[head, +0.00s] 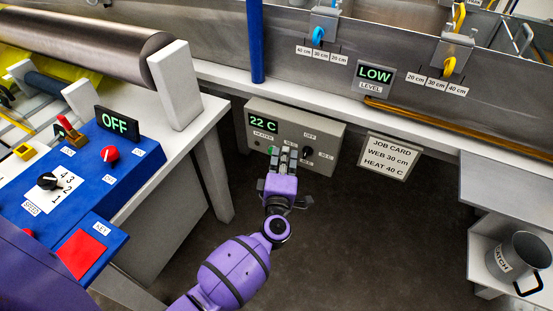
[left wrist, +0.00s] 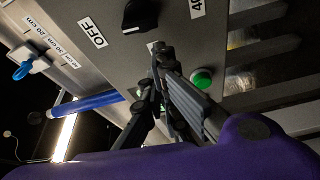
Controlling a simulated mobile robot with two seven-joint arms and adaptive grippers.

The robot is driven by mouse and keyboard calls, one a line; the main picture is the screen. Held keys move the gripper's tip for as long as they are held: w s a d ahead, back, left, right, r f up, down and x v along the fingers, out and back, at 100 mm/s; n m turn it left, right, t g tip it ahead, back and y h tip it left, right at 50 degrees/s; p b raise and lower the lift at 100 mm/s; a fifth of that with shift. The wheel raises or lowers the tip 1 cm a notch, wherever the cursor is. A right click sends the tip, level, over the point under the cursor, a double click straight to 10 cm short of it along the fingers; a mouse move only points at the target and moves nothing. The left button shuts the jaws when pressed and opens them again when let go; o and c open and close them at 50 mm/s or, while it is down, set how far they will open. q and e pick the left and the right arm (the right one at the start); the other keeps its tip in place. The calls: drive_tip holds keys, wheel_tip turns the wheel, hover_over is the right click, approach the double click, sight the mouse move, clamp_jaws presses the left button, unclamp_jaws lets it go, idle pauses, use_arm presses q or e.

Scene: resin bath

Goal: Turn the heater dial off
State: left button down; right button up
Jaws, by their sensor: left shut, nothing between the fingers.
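The heater panel (head: 330,131) is a grey box under the bath with a green display reading 22 C. Its black heater dial (head: 306,153) sits right of my left gripper (head: 285,151), with an OFF label above it. In the left wrist view the dial (left wrist: 140,14) is at the top, between the OFF label (left wrist: 92,32) and a partly cut-off 40 label. Which mark its pointer is on I cannot tell. My left gripper (left wrist: 160,52) is shut and empty in front of the panel, between the dial and a green button (left wrist: 202,80), apart from the dial.
A job card (head: 391,157) reading WEB 30 cm, HEAT 40 C hangs right of the panel. The level display (head: 375,75) reads LOW. A blue control console (head: 90,180) with an OFF display stands left. A grey mug (head: 518,258) is on the right shelf.

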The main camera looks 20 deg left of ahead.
use_arm(q)
drive_tip(key=shift+d, duration=0.75)
drive_tip(key=shift+d, duration=0.1)
